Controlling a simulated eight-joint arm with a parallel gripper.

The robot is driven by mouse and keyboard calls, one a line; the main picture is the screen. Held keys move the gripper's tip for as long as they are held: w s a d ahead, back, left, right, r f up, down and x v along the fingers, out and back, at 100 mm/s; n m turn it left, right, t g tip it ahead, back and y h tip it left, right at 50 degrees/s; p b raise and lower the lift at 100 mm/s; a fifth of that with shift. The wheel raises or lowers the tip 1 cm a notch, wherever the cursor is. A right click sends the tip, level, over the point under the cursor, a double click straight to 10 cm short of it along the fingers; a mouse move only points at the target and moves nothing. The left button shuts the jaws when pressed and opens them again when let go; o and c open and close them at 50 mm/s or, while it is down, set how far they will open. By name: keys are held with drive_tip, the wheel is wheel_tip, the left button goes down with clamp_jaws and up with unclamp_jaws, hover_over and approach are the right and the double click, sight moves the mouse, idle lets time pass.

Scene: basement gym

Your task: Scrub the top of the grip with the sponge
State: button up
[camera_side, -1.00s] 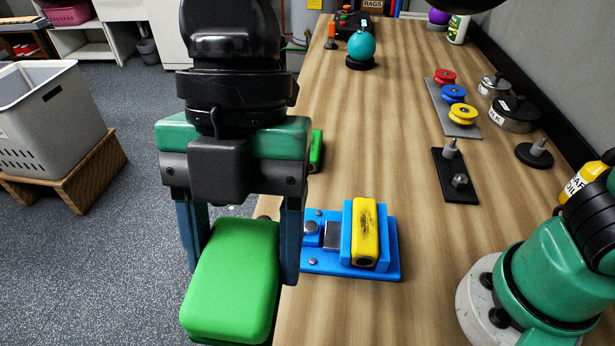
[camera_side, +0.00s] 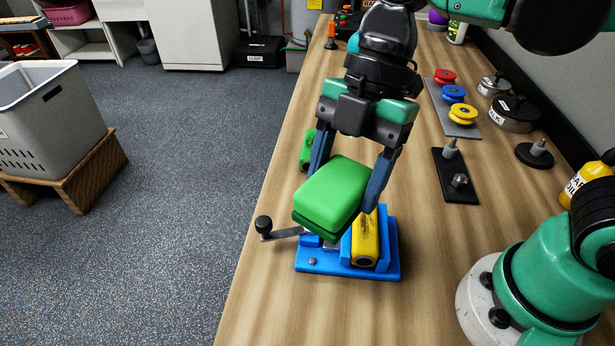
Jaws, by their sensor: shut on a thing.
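My gripper (camera_side: 345,182) is shut on a bright green sponge (camera_side: 331,196), one finger on each side. The sponge is tilted and appears to be over the left part of a blue vise (camera_side: 376,273). I cannot tell whether the sponge touches the grip.
The vise's crank with a black knob (camera_side: 263,224) sticks out left near the table edge. Another green block (camera_side: 306,152) lies behind the sponge. A black plate with metal posts (camera_side: 455,178) and a rack of coloured discs (camera_side: 452,95) stand to the right. The table front is clear.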

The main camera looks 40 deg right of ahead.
sight(359, 241)
drive_tip(key=shift+s+d+f+m+t, duration=0.15)
drive_tip(key=shift+d+f+m, duration=0.5)
drive_tip(key=shift+f, duration=0.95)
drive_tip(key=shift+d+f+m+t, duration=0.3)
drive_tip(key=shift+d+f, duration=0.65)
drive_tip(key=shift+f, duration=0.7)
drive_tip(key=shift+s+d+f+m+t, duration=0.15)
drive_tip(key=shift+d+f+m, duration=0.55)
drive_tip(key=shift+f, duration=0.9)
drive_tip(key=shift+w+d+f, duration=0.2)
drive_tip(key=shift+d+f, duration=0.05)
drive_tip(key=shift+f, duration=0.05)
drive_tip(key=shift+c, duration=0.5)
drive_tip(key=shift+w+d+f, duration=0.2)
drive_tip(key=shift+w+d, duration=0.85)
drive_tip(key=shift+w, duration=0.05)
drive_tip(key=shift+w+d, duration=1.35)
drive_tip(key=shift+d, duration=0.1)
drive_tip(key=shift+s+a+r, duration=0.1)
drive_tip(key=shift+s+a, duration=2.55)
wheel_tip(359, 241, up, 8)
